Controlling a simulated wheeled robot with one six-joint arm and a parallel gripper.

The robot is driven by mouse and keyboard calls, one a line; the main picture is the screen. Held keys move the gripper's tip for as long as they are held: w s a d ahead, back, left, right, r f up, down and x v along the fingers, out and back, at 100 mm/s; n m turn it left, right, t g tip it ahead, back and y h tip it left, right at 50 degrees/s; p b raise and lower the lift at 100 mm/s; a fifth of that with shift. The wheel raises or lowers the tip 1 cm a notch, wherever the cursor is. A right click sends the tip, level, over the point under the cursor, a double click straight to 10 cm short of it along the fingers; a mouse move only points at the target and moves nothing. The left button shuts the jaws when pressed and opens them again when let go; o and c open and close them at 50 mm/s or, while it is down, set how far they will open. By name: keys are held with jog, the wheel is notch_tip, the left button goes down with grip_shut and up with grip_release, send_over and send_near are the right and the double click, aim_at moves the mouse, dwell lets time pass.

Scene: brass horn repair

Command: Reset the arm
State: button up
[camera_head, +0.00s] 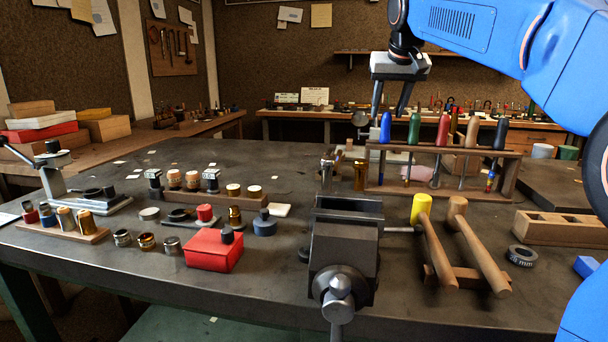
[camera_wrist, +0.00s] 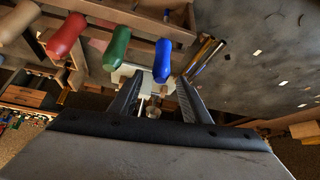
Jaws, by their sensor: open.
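My gripper (camera_head: 392,106) hangs from the blue arm at the upper right of the head view, above the back of the workbench. Its two fingers point down and are spread apart with nothing between them. In the wrist view the gripper (camera_wrist: 155,85) shows open fingers reaching away from the camera. The wooden tool rack (camera_head: 440,150) stands below and to the right of the gripper. The rack holds tools with blue (camera_head: 385,128), green (camera_head: 414,130) and red (camera_head: 443,130) handles. These handles also show in the wrist view, with the blue one (camera_wrist: 162,62) close to the fingers.
A vise (camera_head: 342,250) stands at the bench's front edge. Two mallets (camera_head: 436,240) lie right of it. A red box (camera_head: 213,250) and several small brass parts cover the left side. Bare bench top (camera_head: 270,158) lies left of the rack.

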jog(key=shift+r, duration=1.25)
jog(key=shift+s, duration=0.1)
